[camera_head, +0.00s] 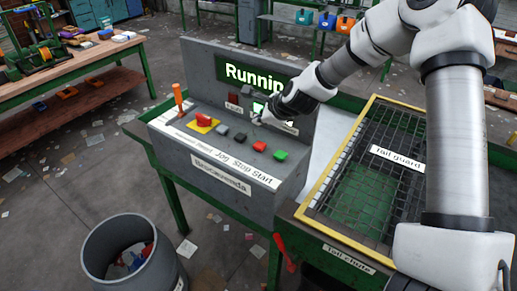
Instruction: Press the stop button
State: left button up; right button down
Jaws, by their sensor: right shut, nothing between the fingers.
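A grey control console (235,180) stands in the middle with a row of buttons on its sloping top. The stop button (259,146) is a small red button, between a dark button (240,138) and the green start button (280,155). A label strip below the row reads Jog, Stop and Start among other words. The display (250,76) reads "Running", its end covered by my right arm. My right gripper (260,119) is shut and empty, behind and above the stop button in the picture, apart from it. My left gripper is out of view.
A red emergency knob on a yellow plate (205,122) and an orange lever (179,98) are at the console's left. A yellow-framed mesh tail guard (345,145) is on the right. A grey bin (110,240) stands at front left.

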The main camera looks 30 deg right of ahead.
aim_at(261, 145)
jog(key=f+b, duration=0.4)
jog(key=f, duration=0.1)
jog(key=shift+s+f, duration=0.15)
jog(key=shift+s, duration=0.2)
jog(key=shift+w+f+b, duration=0.2)
jog(key=shift+f+b, duration=0.2)
jog(key=shift+b, duration=0.1)
jog(key=shift+r, duration=0.15)
jog(key=shift+s, duration=0.2)
jog(key=shift+w, duration=0.15)
jog(key=shift+f+b, duration=0.45)
